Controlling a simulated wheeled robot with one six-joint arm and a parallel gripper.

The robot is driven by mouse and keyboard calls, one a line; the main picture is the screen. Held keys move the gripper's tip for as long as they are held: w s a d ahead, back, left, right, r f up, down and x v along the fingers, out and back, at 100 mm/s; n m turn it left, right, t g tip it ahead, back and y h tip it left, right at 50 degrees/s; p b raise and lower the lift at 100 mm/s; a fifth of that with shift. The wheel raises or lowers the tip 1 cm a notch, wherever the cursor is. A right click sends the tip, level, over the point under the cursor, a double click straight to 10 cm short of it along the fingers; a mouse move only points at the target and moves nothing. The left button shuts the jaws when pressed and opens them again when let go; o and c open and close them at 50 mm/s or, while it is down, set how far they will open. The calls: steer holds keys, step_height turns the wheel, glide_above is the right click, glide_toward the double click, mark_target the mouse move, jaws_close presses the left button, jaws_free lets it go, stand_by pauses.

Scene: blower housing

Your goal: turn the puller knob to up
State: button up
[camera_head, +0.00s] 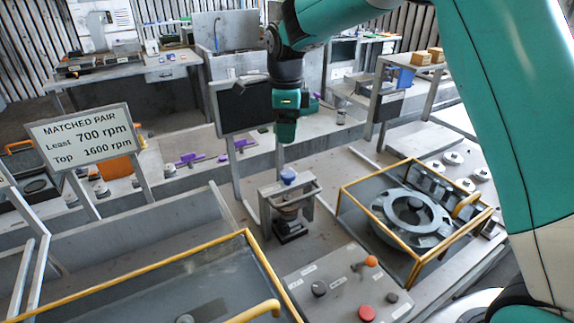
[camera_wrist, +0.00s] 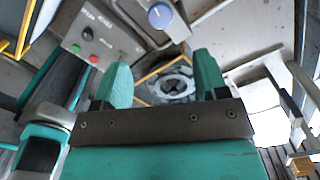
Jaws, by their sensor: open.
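The puller is a small grey metal frame (camera_head: 290,208) standing on the bench, with a blue round knob (camera_head: 288,176) on top. In the wrist view the blue knob (camera_wrist: 160,15) shows at the top edge, seen from above, with a pale mark on its face. My gripper (camera_head: 285,138) points down above the knob, apart from it. In the wrist view my gripper (camera_wrist: 161,72) has its two green fingers spread with nothing between them. Which way the knob is set is hard to tell.
A control panel (camera_head: 335,288) with a red button, an orange switch and dark knobs lies in front of the puller. A yellow-edged glass case (camera_head: 350,198) with a grey ring-shaped part stands right. A sign (camera_head: 85,138) reads 700 and 1600 rpm. A yellow-framed cover (camera_head: 130,283) fills the lower left.

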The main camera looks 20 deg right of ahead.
mark_target(286, 173)
step_height(286, 173, down, 12)
steer(key=p, duration=0.3)
steer(key=shift+c, duration=0.5)
